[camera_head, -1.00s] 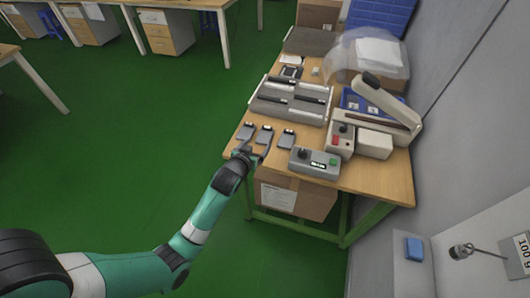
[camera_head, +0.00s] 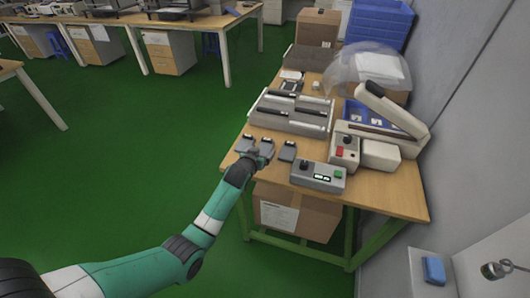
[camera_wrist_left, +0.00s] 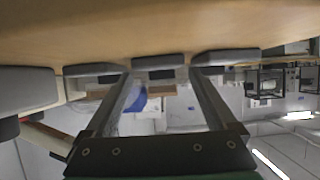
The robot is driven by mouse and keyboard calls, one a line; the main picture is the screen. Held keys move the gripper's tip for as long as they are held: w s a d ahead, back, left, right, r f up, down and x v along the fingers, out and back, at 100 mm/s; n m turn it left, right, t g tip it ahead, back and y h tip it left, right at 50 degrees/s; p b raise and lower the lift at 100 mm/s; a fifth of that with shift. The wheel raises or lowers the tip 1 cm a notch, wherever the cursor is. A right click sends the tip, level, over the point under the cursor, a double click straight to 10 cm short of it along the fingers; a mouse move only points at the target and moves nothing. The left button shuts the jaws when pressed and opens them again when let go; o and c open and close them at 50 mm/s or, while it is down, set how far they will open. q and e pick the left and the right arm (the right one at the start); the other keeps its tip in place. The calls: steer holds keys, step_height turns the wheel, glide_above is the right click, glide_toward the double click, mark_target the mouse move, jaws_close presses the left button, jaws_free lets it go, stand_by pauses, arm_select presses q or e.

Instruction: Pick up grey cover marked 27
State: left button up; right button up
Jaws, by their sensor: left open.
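Three small dark grey covers lie in a row at the table's front left: a left one (camera_head: 244,142), a middle one (camera_head: 267,146) and a right one (camera_head: 287,151). No number is legible, so I cannot tell which is marked 27. My left gripper (camera_head: 254,157) is open and empty at the table's front edge, by the left and middle covers. The left wrist view is upside down; there the open fingers (camera_wrist_left: 164,84) point at the table edge, with the middle cover (camera_wrist_left: 158,62) in line with the gap. My right gripper is not in view.
A grey control box (camera_head: 318,177) stands right of the covers. Behind are a grey fixture (camera_head: 290,114) with black bars and a cream press-like device (camera_head: 388,112). A cardboard box (camera_head: 293,210) sits under the wooden table (camera_head: 390,203).

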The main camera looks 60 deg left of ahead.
arm_select(q)
steer(key=shift+b+x, duration=0.3)
steer(key=shift+x, duration=0.75)
steer(key=shift+s, duration=0.1)
steer(key=c, duration=1.1)
steer(key=shift+r, duration=0.1)
